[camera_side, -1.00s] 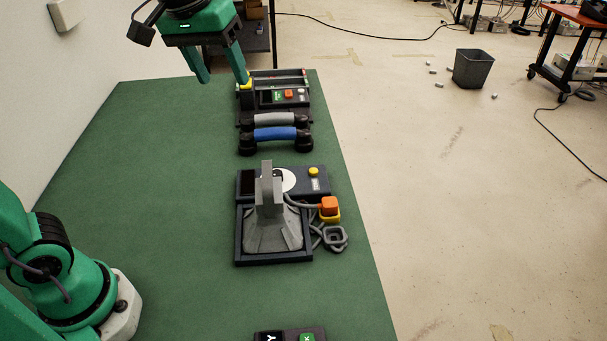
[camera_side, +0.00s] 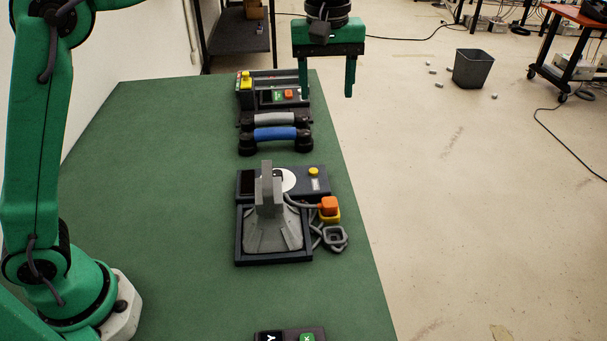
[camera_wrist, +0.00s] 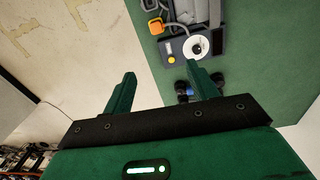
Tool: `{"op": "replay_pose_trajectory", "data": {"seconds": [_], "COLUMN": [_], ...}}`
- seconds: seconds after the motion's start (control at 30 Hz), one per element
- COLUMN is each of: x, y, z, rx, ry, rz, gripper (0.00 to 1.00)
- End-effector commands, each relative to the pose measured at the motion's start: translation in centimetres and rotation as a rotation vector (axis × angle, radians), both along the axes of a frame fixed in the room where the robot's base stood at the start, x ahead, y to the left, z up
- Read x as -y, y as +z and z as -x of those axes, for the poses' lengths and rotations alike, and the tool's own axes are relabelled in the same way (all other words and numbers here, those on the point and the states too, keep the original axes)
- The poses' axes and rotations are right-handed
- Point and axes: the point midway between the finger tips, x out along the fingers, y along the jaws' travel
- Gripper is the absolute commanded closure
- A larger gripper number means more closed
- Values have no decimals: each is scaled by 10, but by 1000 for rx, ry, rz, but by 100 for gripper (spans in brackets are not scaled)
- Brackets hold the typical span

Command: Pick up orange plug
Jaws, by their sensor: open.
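My gripper (camera_side: 324,92) is open and empty, fingers pointing down, above the far right edge of the green table, well beyond the plug. In the wrist view my gripper (camera_wrist: 160,80) shows both fingers spread apart with nothing between them.
A grey upright stand (camera_side: 267,190) rises beside the plug. A grey square connector (camera_side: 335,237) with coiled cable lies near it.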

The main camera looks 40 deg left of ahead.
Motion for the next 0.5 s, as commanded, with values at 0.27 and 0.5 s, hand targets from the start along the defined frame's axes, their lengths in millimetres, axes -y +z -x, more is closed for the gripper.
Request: {"op": "replay_pose_trajectory", "data": {"seconds": [0.27,0.5], "x": [15,18], "y": [-12,-31], "z": [-11,-12], "rx": [-26,-33], "ry": [42,53], "rz": [-8,-10], "gripper": [42,42]}}
